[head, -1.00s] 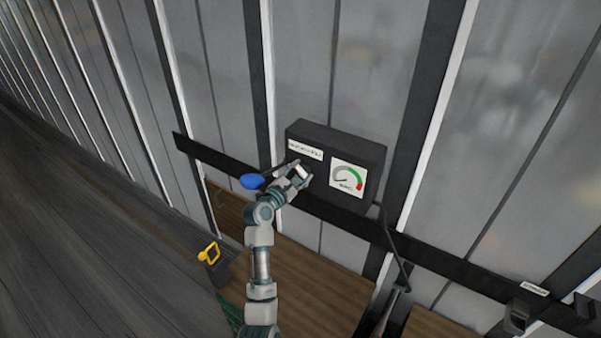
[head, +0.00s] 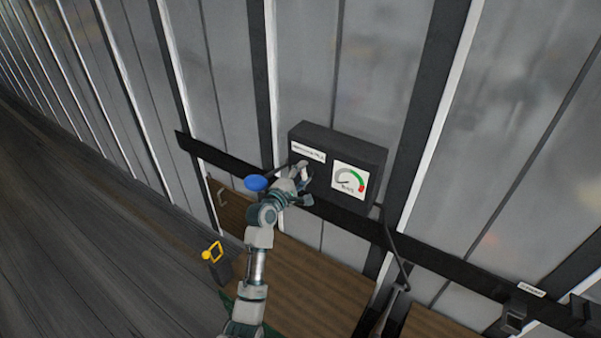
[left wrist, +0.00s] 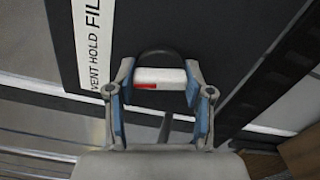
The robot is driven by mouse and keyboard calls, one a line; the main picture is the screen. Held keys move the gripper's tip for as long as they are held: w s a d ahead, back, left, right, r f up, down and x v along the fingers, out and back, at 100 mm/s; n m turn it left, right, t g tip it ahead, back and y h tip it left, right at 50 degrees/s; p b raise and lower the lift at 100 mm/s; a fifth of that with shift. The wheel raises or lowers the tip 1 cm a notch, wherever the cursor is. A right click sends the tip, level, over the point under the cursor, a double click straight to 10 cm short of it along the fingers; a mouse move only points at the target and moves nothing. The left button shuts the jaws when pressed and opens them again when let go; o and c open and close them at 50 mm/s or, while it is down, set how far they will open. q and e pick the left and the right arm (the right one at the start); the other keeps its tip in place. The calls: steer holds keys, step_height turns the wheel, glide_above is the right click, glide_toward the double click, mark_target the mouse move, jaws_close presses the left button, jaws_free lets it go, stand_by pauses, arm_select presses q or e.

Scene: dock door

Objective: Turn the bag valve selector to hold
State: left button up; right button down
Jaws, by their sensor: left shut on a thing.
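The dark control box (head: 372,157) is fixed to the ribbed wall, with a white label strip (head: 308,152) and a gauge (head: 350,181) on its face. In the left wrist view the label (left wrist: 95,45) reads VENT, HOLD and FILL. Beside it is the selector (left wrist: 172,76), a white bar with a red end on a dark round part. My left gripper (head: 301,174) is at the box below the label. Its blue-padded fingers (left wrist: 160,82) are shut on the selector, one at each end of the bar. I cannot tell which word the selector points to.
A blue oval knob (head: 256,183) is left of my gripper. A dark rail (head: 430,252) runs along the wall under the box. A black cable (head: 390,235) hangs to the right. A yellow-handled thing (head: 212,252) stands lower left, near wooden boards (head: 310,290).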

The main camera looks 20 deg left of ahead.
arm_select(q)
steer(key=shift+d+f+m, duration=0.1)
steer(key=shift+d+m, duration=0.15)
steer(key=shift+m, duration=0.85)
steer(key=shift+d+f+m, duration=0.1)
steer(key=shift+f+m, duration=0.15)
steer(key=shift+m, duration=0.05)
steer(key=o, duration=1.1)
steer(key=shift+o, duration=0.3)
steer(key=shift+d+r, duration=0.2)
steer(key=shift+d, duration=0.15)
steer(key=s+a, duration=0.1)
steer(key=s, duration=1)
steer(key=shift+s+a, duration=0.15)
steer(key=shift+s, duration=0.25)
